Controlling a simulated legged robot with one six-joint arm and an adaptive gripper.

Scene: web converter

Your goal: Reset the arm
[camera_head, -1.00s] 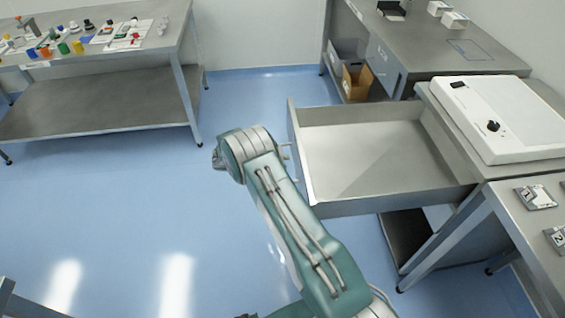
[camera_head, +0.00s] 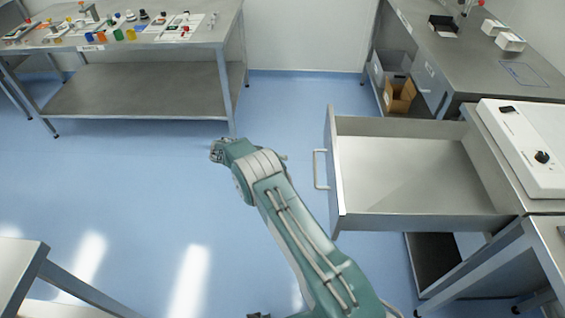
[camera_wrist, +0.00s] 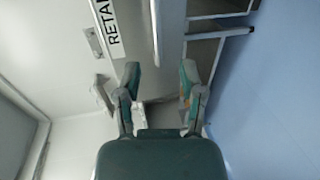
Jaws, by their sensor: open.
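My arm reaches forward over the blue floor in the head view, with my gripper (camera_head: 220,150) at its far end, small and partly hidden by the wrist. In the wrist view my gripper (camera_wrist: 160,90) has its two green-grey fingers spread apart with nothing between them. It is apart from the open drawer (camera_head: 415,205), which lies to the right of the arm. The drawer's handle (camera_head: 319,169) faces my arm, and the drawer's inside looks empty.
A steel table (camera_head: 140,85) with small coloured items stands at the back left. A white device (camera_head: 530,150) sits on the right bench. A cardboard box (camera_head: 399,95) is on a back-right shelf. A table corner (camera_head: 22,262) shows at the lower left. Open floor lies between.

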